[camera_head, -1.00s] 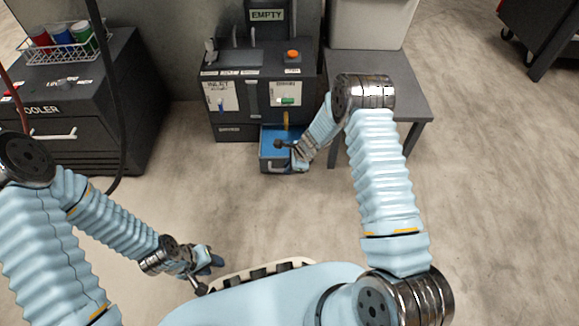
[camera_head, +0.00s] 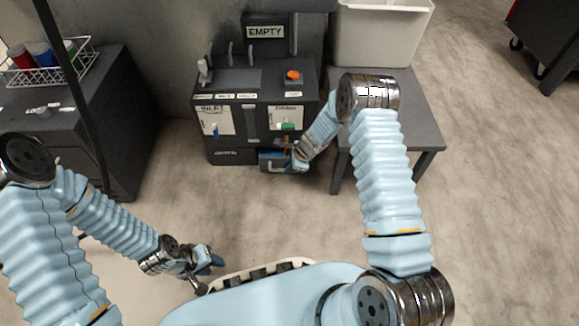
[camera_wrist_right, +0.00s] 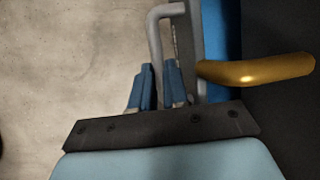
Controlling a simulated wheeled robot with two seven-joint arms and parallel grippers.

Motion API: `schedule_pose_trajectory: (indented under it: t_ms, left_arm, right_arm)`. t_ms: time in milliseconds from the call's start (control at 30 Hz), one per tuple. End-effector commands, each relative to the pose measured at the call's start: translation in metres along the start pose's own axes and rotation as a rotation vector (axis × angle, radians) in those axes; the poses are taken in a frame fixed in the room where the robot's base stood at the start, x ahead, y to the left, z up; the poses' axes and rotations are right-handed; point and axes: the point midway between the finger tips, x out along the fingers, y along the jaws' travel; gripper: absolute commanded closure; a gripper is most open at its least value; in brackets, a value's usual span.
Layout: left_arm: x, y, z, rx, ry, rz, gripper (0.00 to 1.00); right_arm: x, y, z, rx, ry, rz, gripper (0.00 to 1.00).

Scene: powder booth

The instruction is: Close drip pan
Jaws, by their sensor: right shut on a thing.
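The drip pan (camera_head: 273,163) is a grey drawer with a blue inside, low at the front of the dark machine (camera_head: 250,150). Only a short front part sticks out; the rest is inside. In the right wrist view its blue inside (camera_wrist_right: 232,50) shows as a narrow strip, beside the grey handle (camera_wrist_right: 156,35). My right gripper (camera_head: 298,163) is at the pan's front; its blue fingers (camera_wrist_right: 158,85) are shut on the handle. My left gripper (camera_head: 207,267) hangs low at the left, away from the pan; its jaws are unclear.
A brass spout (camera_wrist_right: 258,70) sits close above the pan. A grey table (camera_head: 400,105) with a white bin (camera_head: 380,35) stands right of the machine. A dark cabinet (camera_head: 90,130) with a wire basket (camera_head: 45,65) is at the left. The floor in front is clear.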

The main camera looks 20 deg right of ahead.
Motion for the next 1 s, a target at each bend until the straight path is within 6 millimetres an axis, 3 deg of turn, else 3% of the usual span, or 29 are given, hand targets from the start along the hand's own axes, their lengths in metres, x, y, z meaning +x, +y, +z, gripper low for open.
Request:
schedule_pose_trajectory:
  t_ms: [200,233,400,633,733,1000]
  left_arm:
    - [0.000,0.000,0.001,-0.001,-0.001,0.000,0.62]
    - [0.000,0.000,0.001,-0.001,-0.001,0.000,0.62]
    - [0.000,0.000,0.000,-0.001,-0.001,0.000,0.62]
    - [-0.001,0.000,0.000,-0.001,-0.001,0.000,0.62]
    - [-0.004,0.001,0.000,0.000,-0.001,0.000,0.62]
    - [-0.020,0.008,0.001,0.000,-0.005,0.000,0.62]
  right_arm:
    - [0.000,0.000,-0.001,0.000,0.001,0.001,1.00]
    - [0.000,0.000,-0.001,0.000,0.001,0.001,0.82]
    - [0.000,0.000,0.000,0.000,0.001,0.001,0.60]
    - [-0.002,0.000,0.000,0.000,0.000,0.000,0.60]
    - [-0.012,-0.001,0.000,0.001,0.000,0.000,0.60]
    - [-0.075,-0.002,0.001,0.000,0.001,-0.002,0.60]
